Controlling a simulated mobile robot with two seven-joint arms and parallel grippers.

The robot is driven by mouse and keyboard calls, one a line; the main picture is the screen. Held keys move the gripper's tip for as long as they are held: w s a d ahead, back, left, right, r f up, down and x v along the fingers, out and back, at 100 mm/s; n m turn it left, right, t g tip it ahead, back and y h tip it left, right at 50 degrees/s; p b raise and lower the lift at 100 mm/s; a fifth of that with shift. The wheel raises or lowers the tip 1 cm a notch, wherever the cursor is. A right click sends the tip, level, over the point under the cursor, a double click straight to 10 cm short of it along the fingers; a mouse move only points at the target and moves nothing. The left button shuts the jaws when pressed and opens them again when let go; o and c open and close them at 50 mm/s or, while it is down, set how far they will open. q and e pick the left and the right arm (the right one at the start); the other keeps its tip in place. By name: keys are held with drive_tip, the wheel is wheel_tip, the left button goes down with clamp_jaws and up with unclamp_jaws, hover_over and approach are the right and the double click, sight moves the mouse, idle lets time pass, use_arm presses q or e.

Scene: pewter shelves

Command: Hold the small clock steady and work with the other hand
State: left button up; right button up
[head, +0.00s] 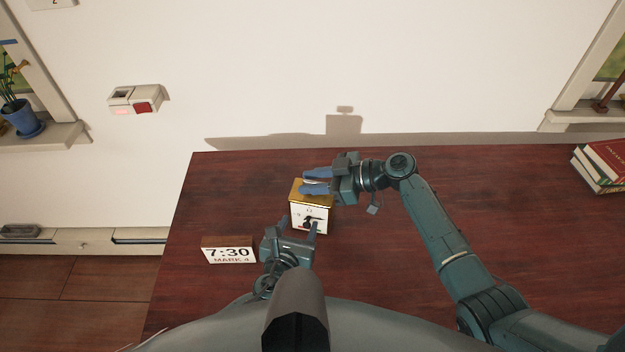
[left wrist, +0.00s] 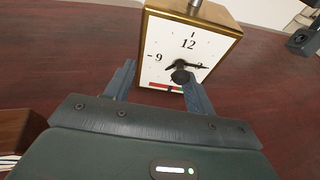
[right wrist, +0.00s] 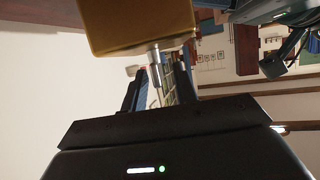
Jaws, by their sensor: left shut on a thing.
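The small clock (head: 310,217) has a gold case and a white face, and it stands on the dark red table. Its face also shows in the left wrist view (left wrist: 165,50), with black hands, a dark centre knob (left wrist: 180,76) and a red strip low down. My right gripper (head: 317,180) is open above the clock's top. A silver post (right wrist: 154,62) on the clock's top lies between its fingers, with a gap showing. The right arm partly hides the clock's top.
Books (head: 603,166) lie at the table's right edge. The table (head: 500,200) is clear between the right arm and the books. A wall box with a red button (head: 140,100) hangs at upper left.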

drive_tip(key=shift+a, duration=0.1)
drive_tip(key=shift+c, duration=0.3)
clamp_jaws()
drive_tip(key=shift+m+t+h, duration=0.4)
drive_tip(key=shift+m+t, duration=0.6)
drive_tip(key=shift+t, duration=0.1)
drive_tip(key=shift+o, duration=0.3)
unclamp_jaws()
drive_tip(key=v, duration=1.2)
drive_tip(key=shift+r, duration=0.1)
